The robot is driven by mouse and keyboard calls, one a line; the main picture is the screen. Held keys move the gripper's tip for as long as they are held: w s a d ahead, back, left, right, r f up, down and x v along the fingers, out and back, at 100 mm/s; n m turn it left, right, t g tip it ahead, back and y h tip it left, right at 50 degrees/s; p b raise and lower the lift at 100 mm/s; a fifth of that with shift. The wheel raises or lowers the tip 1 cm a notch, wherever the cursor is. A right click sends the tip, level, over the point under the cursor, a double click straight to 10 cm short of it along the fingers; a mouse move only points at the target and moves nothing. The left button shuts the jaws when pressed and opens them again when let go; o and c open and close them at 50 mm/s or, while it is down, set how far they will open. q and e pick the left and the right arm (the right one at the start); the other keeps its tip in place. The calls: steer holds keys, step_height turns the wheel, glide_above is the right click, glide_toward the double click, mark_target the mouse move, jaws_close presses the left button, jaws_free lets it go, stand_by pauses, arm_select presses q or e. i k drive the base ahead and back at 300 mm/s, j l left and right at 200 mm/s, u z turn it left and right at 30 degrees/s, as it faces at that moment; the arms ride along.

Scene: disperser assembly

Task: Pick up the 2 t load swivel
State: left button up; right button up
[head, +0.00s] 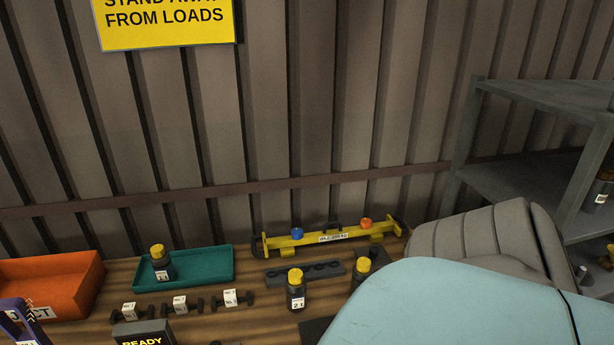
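Neither of my grippers shows in the head view, so nothing is seen held.
A yellow beam (333,237) lies at the back. A dark slotted rack (305,272) lies before it. Several labelled dark pins (232,298), an orange bin (50,284) and a "READY" display (142,337) are left. Pale blue and grey shapes block the lower right; grey shelving (530,185) stands beyond.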

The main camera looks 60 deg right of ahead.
mark_target(297, 295)
steer(key=z, duration=2.1)
